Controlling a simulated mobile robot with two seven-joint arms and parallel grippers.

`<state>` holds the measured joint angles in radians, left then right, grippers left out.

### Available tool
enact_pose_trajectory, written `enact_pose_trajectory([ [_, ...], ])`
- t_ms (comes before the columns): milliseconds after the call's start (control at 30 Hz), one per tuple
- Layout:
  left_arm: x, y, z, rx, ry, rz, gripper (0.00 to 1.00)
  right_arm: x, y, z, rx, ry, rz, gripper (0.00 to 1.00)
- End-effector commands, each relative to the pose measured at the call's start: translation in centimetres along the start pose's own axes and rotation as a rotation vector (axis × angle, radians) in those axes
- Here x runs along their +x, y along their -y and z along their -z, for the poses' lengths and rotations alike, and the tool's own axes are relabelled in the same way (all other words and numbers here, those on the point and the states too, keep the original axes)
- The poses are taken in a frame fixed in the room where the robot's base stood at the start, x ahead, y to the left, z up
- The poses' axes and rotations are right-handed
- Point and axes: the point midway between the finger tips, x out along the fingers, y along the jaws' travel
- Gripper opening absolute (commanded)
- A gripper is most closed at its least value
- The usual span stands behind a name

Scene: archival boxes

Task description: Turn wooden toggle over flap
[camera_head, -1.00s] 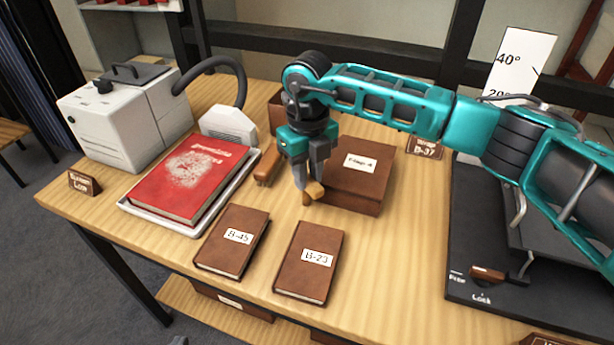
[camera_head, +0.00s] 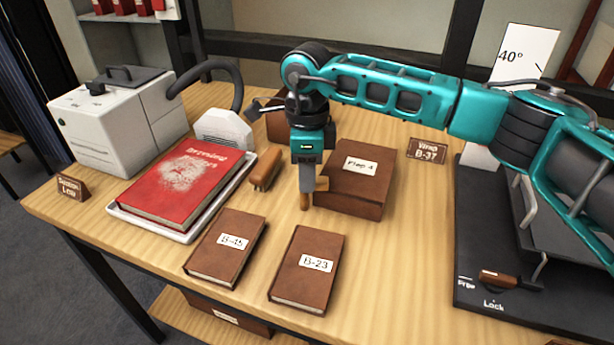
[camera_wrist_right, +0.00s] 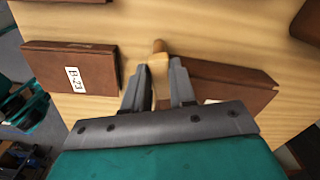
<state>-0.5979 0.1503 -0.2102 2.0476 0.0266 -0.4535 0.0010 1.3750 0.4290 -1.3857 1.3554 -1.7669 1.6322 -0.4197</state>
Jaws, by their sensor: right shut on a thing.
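The brown flap box (camera_head: 348,200), labelled Flap A, stands on the table right of my right gripper. In the wrist view the box (camera_wrist_right: 225,85) lies right of the fingers. The wooden toggle (camera_head: 304,202) is at the box's left front side, mostly covered by the fingers. In the wrist view the light wooden toggle (camera_wrist_right: 159,62) sits between the fingertips. My right gripper (camera_head: 307,187) points down, shut on the toggle; its fingers also show in the wrist view (camera_wrist_right: 158,80). Whether the toggle lies over the flap is hidden. My left gripper is not in view.
Books B-45 (camera_head: 226,246) and B-23 (camera_head: 308,270) lie in front. A brown-handled tool (camera_head: 264,170) and a red book (camera_head: 180,183) on a white tray (camera_head: 190,237) are left. A black device (camera_head: 490,260) stands right.

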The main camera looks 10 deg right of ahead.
Motion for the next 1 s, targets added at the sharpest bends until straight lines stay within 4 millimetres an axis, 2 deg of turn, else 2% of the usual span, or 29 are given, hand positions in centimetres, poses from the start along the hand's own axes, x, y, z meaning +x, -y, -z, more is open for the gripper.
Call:
enact_pose_trajectory([
  [200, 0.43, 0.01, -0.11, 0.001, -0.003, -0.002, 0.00, -0.03, 0.19, -0.05, -0.185, 0.003, 0.004, 0.00],
  [500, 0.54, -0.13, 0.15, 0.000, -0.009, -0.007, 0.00, -0.10, 0.28, -0.09, -0.369, 0.002, 0.004, 0.00],
  [1000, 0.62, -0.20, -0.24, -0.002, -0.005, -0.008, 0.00, -0.18, 0.31, -0.13, -0.457, 0.003, 0.004, 0.00],
])
